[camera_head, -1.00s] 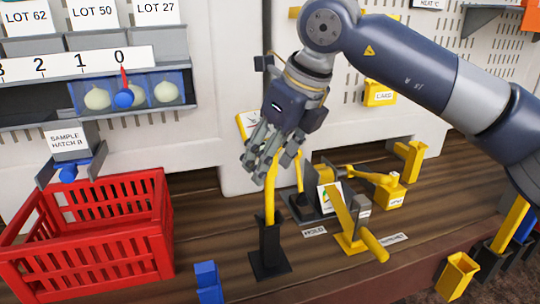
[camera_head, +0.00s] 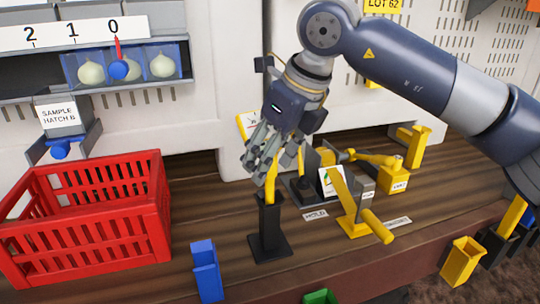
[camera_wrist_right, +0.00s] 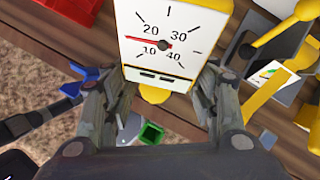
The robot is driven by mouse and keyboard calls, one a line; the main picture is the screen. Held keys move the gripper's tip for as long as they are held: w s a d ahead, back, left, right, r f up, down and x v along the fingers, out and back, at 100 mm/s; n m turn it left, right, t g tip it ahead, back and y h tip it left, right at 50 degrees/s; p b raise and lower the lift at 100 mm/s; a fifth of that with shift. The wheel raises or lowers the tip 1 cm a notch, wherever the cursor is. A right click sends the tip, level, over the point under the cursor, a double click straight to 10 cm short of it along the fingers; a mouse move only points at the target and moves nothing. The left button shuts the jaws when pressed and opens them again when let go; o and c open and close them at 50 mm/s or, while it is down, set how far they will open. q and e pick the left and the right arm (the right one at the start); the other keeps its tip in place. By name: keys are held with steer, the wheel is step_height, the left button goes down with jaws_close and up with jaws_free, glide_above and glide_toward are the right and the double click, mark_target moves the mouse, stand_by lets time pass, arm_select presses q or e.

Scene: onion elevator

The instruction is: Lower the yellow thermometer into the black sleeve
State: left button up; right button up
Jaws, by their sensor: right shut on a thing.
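My right gripper (camera_head: 262,165) is shut on the yellow thermometer. In the right wrist view the thermometer's white dial (camera_wrist_right: 163,42) sits in a yellow frame beyond the fingers (camera_wrist_right: 160,95), its red needle pointing left. In the head view its yellow stem (camera_head: 271,178) runs down from the fingers. The stem's lower end is at the mouth of the upright black sleeve (camera_head: 269,228) and looks to be inside it; the sleeve hides its tip. The fingers are a little above the sleeve. My left gripper is not in view.
A red basket (camera_head: 75,195) stands at the left. A blue holder (camera_head: 206,272) is at the front, with a green box (camera_head: 320,297) at the bottom edge. A yellow lever stand (camera_head: 352,205) is close on the sleeve's right. Bare wooden top lies between basket and sleeve.

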steer(key=shift+f, duration=0.25)
steer(key=o, duration=1.7)
